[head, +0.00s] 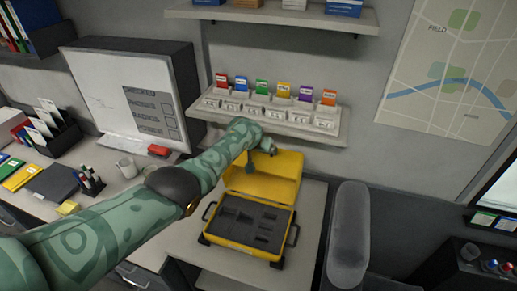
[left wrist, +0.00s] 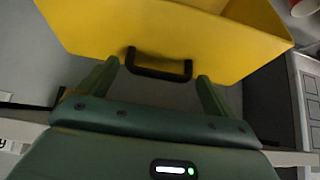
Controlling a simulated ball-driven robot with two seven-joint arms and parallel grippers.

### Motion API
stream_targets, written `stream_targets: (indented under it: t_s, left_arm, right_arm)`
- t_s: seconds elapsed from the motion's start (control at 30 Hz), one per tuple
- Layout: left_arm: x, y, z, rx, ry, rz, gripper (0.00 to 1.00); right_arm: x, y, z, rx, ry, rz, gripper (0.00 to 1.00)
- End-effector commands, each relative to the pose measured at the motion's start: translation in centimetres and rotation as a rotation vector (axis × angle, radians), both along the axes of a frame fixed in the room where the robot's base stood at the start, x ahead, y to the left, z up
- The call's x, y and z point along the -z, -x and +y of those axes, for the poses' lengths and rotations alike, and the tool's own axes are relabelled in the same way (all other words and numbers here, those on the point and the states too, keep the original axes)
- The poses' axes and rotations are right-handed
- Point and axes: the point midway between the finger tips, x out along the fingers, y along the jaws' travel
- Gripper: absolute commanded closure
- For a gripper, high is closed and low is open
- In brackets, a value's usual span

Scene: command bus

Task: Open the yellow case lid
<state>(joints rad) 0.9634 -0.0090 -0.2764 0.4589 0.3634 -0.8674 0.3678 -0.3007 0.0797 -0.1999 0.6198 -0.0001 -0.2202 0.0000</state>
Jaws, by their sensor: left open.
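The yellow case (head: 240,236) stands on the counter, with dark grey foam and cut-outs showing in its base. Its yellow lid (head: 287,165) is raised at the back, tilted up with its inside facing me. My left arm reaches across to the lid, and the left gripper (head: 250,165) is in front of it, partly hidden by the arm. In the left wrist view the open left gripper (left wrist: 158,70) has a finger on each side of a black handle (left wrist: 160,73) on a yellow face (left wrist: 160,40). Contact cannot be told. My right gripper is not in view.
A wall shelf (head: 265,125) with several coloured cards is just behind the lid. A grey chair back (head: 347,235) stands right of the case.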

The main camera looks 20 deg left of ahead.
Motion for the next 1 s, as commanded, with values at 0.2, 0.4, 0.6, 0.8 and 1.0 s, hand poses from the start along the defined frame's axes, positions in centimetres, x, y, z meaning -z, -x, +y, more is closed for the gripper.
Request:
stream_targets:
  t_s: [0.2, 0.4, 0.6, 0.8, 1.0]
  left_arm:
    - [-0.2, 0.2, 0.0, 0.000, 0.000, 0.004, 0.09]
    - [-2.3, 1.5, 0.1, 0.000, 0.000, 0.005, 0.09]
    - [-5.2, 3.9, 0.1, 0.000, 0.001, 0.001, 0.09]
    - [-8.0, 6.4, 0.2, 0.000, 0.001, 0.002, 0.09]
    - [-10.7, 8.6, 0.3, -0.001, 0.000, 0.001, 0.09]
  right_arm:
    - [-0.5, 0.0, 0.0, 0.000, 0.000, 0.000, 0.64]
    - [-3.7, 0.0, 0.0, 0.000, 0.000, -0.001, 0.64]
    - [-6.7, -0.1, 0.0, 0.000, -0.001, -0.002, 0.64]
    - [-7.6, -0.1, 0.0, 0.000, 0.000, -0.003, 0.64]
    - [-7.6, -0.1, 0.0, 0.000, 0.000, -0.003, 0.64]
